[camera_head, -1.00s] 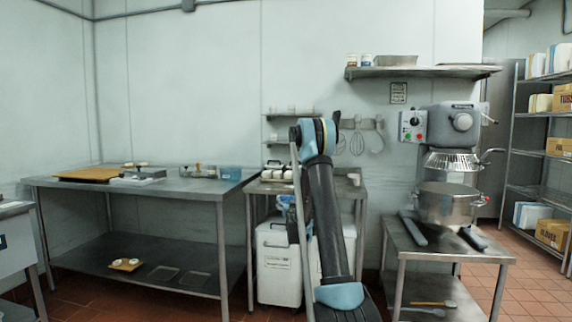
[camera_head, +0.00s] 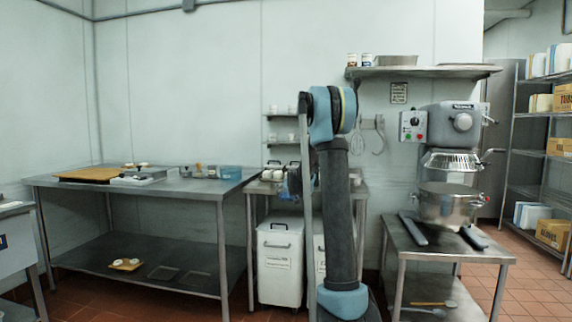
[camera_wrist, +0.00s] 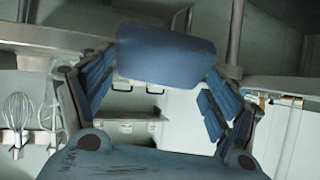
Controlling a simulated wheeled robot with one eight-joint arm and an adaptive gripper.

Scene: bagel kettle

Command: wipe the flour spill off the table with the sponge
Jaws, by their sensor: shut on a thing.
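My gripper (camera_wrist: 165,72) is shut on a blue block, which I take to be the sponge (camera_wrist: 166,50). The sponge sits between the two fingertips in the wrist view, clear of any surface I can see. In the head view my gripper is partly hidden behind my own arm, in front of the small middle table (camera_head: 258,188). I cannot make out a flour spill in either view, and I cannot tell which table bears it.
A long steel table (camera_head: 130,189) at left carries a wooden board (camera_head: 90,174), a tray and a blue container (camera_head: 230,172). White bins (camera_head: 279,265) stand under the middle table. A mixer (camera_head: 452,125) with a steel bowl stands at right. Whisks (camera_wrist: 17,115) hang on the wall.

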